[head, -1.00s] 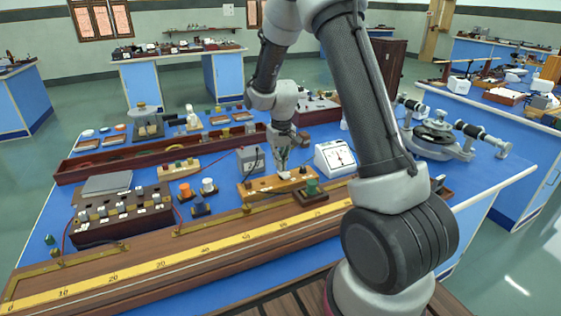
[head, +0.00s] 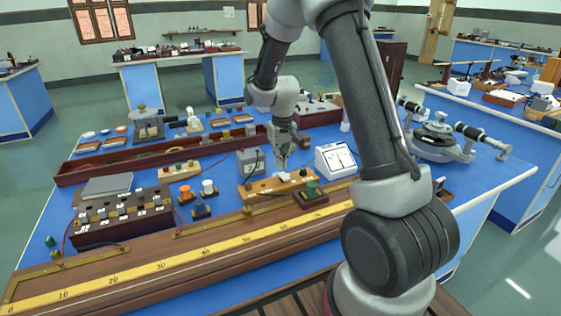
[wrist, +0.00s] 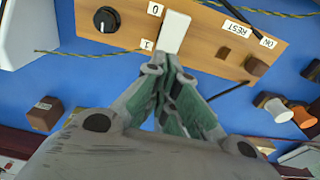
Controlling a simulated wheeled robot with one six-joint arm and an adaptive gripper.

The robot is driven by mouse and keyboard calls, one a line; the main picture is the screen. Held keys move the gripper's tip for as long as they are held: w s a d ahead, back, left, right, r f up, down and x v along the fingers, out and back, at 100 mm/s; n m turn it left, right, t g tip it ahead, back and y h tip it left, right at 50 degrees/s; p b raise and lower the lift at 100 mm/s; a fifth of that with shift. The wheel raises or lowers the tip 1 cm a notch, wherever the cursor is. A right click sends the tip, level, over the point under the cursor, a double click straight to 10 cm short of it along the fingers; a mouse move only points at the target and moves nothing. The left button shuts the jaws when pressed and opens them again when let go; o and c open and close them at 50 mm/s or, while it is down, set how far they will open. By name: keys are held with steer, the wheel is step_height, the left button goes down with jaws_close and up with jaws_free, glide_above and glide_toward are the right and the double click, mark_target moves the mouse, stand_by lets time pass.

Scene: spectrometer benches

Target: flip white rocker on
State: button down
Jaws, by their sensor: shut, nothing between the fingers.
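The white rocker (wrist: 173,32) sits on a wooden switch board (wrist: 215,45), between labels reading "O" and "I" in the wrist view. In the head view the board (head: 262,192) lies on the blue bench, and the rocker (head: 285,177) is a small pale patch on it. My gripper (wrist: 168,68) is shut and empty, with its fingertips close to the "I" end of the rocker. I cannot tell whether they touch it. In the head view my gripper (head: 282,166) points down just above the rocker.
A black knob (wrist: 107,19) is on the same board, beside the rocker. A white dial meter (head: 336,159) stands right of my gripper and a grey box (head: 250,161) left of it. A long wooden scale (head: 180,262) lies in front.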

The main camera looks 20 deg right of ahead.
step_height(320, 180, up, 14)
steer(key=w, duration=0.2)
steer(key=shift+f, duration=0.15)
stand_by(0.4)
steer(key=g, duration=0.1)
glide_above(284, 174)
step_height(284, 174, down, 2)
steer(key=s+d+r+t, duration=0.1)
steer(key=s+r, duration=0.4)
steer(key=s, duration=0.9)
steer(key=s+d+r+t, duration=0.1)
steer(key=s+r+t, duration=0.2)
steer(key=s, duration=1.1)
steer(key=shift+s+r+t, duration=0.25)
steer(key=shift+r+t, duration=0.05)
steer(key=shift+r, duration=1.3)
